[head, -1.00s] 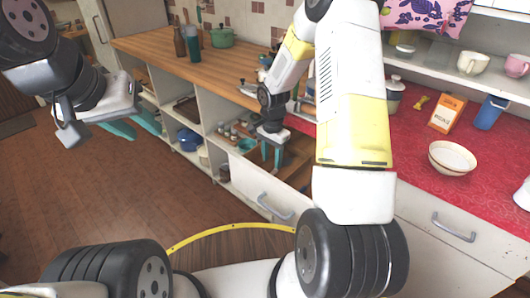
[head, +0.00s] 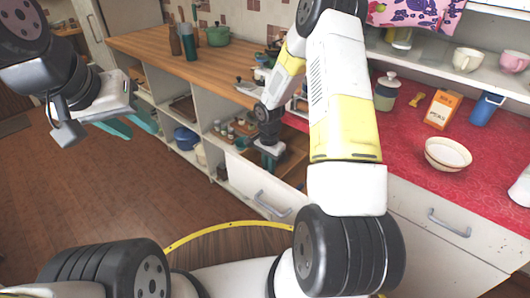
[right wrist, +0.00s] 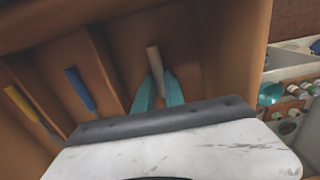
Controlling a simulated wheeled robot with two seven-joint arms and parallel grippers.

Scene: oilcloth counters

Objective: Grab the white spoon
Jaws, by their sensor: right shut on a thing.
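In the right wrist view, a pale handle (right wrist: 154,60), seemingly the white spoon's, stands between the teal fingers of my right gripper (right wrist: 158,92). The gripper is shut on it, inside a wooden compartment of the open drawer. The rest of the spoon is hidden. In the head view my right gripper (head: 268,163) is down in the drawer (head: 292,172), and the spoon cannot be made out there. My left gripper (head: 131,122) is open and empty, its fingers apart, above the floor at the left.
A blue-handled utensil (right wrist: 80,89) and a yellow-handled one (right wrist: 20,102) lie in neighbouring compartments, with dividers between. The red counter (head: 400,150) holds a bowl (head: 447,154), a carton (head: 442,109) and a blue cup (head: 485,109). Floor at the left is clear.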

